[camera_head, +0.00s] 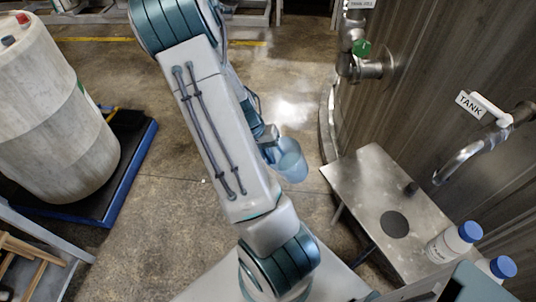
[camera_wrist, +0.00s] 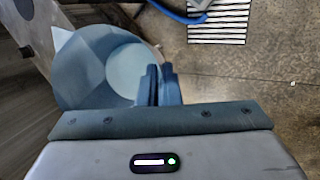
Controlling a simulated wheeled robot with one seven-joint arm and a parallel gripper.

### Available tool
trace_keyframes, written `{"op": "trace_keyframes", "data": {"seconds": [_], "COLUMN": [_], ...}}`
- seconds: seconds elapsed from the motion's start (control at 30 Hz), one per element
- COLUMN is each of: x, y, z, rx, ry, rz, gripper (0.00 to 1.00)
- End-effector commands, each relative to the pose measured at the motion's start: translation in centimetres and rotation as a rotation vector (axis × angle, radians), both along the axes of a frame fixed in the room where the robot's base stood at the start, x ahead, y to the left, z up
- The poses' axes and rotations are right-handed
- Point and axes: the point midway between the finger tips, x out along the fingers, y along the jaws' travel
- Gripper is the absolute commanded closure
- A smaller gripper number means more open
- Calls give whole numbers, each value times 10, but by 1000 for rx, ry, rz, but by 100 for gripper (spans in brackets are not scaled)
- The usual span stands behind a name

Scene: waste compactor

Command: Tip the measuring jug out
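The measuring jug (camera_head: 290,162) is a translucent blue vessel. It hangs over open floor in the head view, left of the metal table. In the wrist view the jug (camera_wrist: 105,75) fills the upper left, with a paler round area inside; I cannot tell whether that is liquid or the jug's base. My gripper (camera_wrist: 159,84) has its two dark fingers close together at the jug's right side, shut on it. In the head view my gripper (camera_head: 268,138) is partly hidden by my arm. The jug's exact tilt is unclear.
A metal side table (camera_head: 365,195) with a dark round spot stands by the steel tank (camera_head: 430,50), under a curved tap (camera_head: 460,160). Blue-capped bottles (camera_head: 455,242) stand at its near right. A large drum (camera_head: 50,110) on a blue-edged pallet is left. A striped floor grate (camera_wrist: 220,22) shows.

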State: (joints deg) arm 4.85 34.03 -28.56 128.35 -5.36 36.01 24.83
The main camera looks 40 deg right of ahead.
Motion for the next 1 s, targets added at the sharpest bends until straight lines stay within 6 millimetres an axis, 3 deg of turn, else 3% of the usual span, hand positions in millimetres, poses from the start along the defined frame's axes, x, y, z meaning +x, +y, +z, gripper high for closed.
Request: {"op": "trace_keyframes", "data": {"seconds": [1.0], "x": [-1], "y": [-3], "z": [-28], "rx": [-639], "ry": [139], "rz": [6], "gripper": [100]}}
